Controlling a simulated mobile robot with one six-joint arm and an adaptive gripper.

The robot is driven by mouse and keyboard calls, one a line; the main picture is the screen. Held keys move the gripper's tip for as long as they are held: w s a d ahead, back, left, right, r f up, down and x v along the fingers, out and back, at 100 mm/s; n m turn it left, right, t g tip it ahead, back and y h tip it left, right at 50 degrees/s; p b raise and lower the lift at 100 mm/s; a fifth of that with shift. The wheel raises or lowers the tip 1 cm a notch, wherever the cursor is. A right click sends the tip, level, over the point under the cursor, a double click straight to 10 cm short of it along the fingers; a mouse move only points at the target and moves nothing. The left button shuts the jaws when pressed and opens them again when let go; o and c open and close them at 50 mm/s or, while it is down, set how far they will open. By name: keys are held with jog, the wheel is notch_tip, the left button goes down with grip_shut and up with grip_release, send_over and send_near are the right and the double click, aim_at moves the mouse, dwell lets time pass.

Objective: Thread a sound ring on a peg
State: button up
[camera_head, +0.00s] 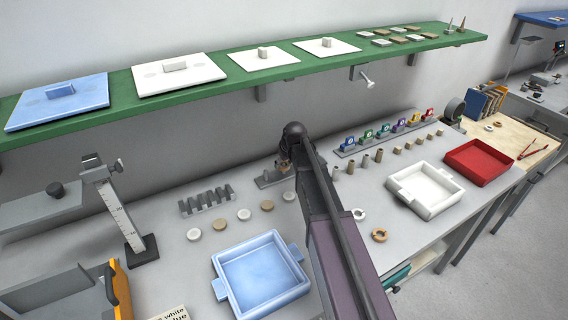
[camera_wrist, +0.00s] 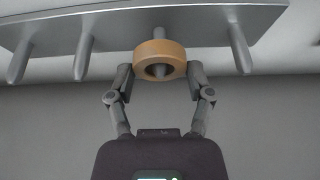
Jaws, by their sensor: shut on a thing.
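In the wrist view a tan ring (camera_wrist: 145,54) is between the fingertips of my gripper (camera_wrist: 160,72), which is shut on it. A grey peg of the peg rack (camera_wrist: 200,14) lines up with the ring's hole. Its shaft shows beyond the ring and its tip shows inside the hole, so the ring appears to be around the peg's end. Other pegs of the rack stand bare on both sides. In the head view the rack (camera_head: 267,180) is partly hidden by my arm, and my gripper (camera_head: 287,168) is over it. A white ring (camera_head: 358,214) and another tan ring (camera_head: 379,235) lie on the bench.
A blue tray (camera_head: 228,262), a white tray (camera_head: 432,210) and a red tray (camera_head: 489,176) stand on the bench. A slotted grey rack (camera_head: 206,202) and several discs (camera_head: 220,225) lie left of my arm. A green shelf (camera_head: 330,65) runs above. A height gauge (camera_head: 120,215) stands left.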

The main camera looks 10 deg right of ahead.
jog(key=shift+f, duration=0.3)
dwell(0.5)
jog(key=o, duration=1.1)
jog(key=shift+c, duration=0.2)
jog(key=shift+r, duration=0.25)
notch_tip(320, 180, up, 12)
jog(key=p, duration=1.2)
jog(key=s+f+m+b, duration=0.1)
jog(key=s+f+b, duration=0.2)
jog(key=s, duration=0.1)
jog(key=s+d+f+m+b, duration=0.1)
jog(key=s+f+b, duration=0.2)
jog(key=s, duration=0.2)
jog(key=s+d+f+h+b, duration=0.1)
jog(key=s+f+b, duration=0.3)
jog(key=s, duration=0.1)
jog(key=shift+s+d+m, duration=0.15)
jog(key=shift+d+m, duration=0.1)
jog(key=shift+m, duration=0.15)
jog(key=shift+s+d+f+b, duration=0.15)
jog(key=shift+s+f+b, duration=0.25)
jog(key=shift+s, duration=0.25)
